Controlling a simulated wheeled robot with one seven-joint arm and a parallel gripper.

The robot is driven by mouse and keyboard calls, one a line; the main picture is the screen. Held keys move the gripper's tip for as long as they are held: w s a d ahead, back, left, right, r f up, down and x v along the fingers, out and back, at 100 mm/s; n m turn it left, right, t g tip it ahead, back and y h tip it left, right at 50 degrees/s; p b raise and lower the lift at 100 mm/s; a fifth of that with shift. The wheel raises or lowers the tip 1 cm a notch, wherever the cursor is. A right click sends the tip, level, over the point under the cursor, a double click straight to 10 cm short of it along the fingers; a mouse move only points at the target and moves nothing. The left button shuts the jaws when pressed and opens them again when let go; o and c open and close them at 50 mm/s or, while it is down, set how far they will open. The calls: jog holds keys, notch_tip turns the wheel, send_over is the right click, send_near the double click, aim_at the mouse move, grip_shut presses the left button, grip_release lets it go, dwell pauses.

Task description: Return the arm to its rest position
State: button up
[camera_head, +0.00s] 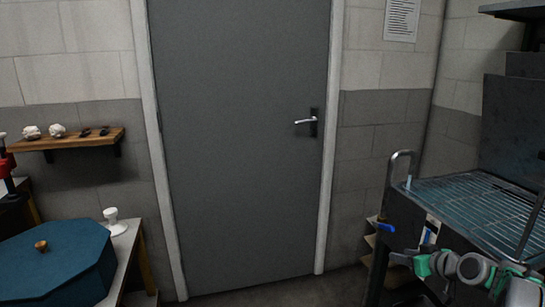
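My arm shows at the bottom right as grey and teal joints, reaching from the right edge towards the left. It is low, in front of the metal rack at the right. My gripper (398,258) seems to be the small pale end at the arm's left tip. It is too small and dark there to tell whether its fingers are open or shut. I see nothing clearly held in it. The lower part of the arm is cut off by the picture's edge.
A metal unit with a wire grid (478,203) and an upright bar handle stands at the right, close to my arm. A grey door (235,140) is shut ahead. A blue lidded box (65,262) and a wooden shelf (75,140) are at the left. Floor shows before the door.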

jog(key=s+a+r+g+h+p, duration=0.1)
jog(key=s+a+r+g+p, duration=0.1)
jog(key=s+a+r+p, duration=0.45)
jog(key=s+a+r+g+p, duration=0.2)
jog(key=a+r+p, duration=0.3)
jog(key=a, duration=0.5)
jog(key=s+a+r+m+g+h+p, duration=0.1)
jog(key=s+a+r+p, duration=0.1)
jog(key=s, duration=0.5)
jog(key=s+a+r+m+g+p, duration=0.1)
jog(key=s+a+r+p, duration=0.1)
jog(key=s, duration=0.5)
jog(key=s+a+r+m+g+h+p, duration=0.1)
jog(key=s+a+r+g+p, duration=0.1)
jog(key=s+p, duration=0.3)
jog(key=shift+s+a+r+h, duration=0.3)
jog(key=shift+s+a+r, duration=0.25)
jog(key=shift+s+r, duration=0.45)
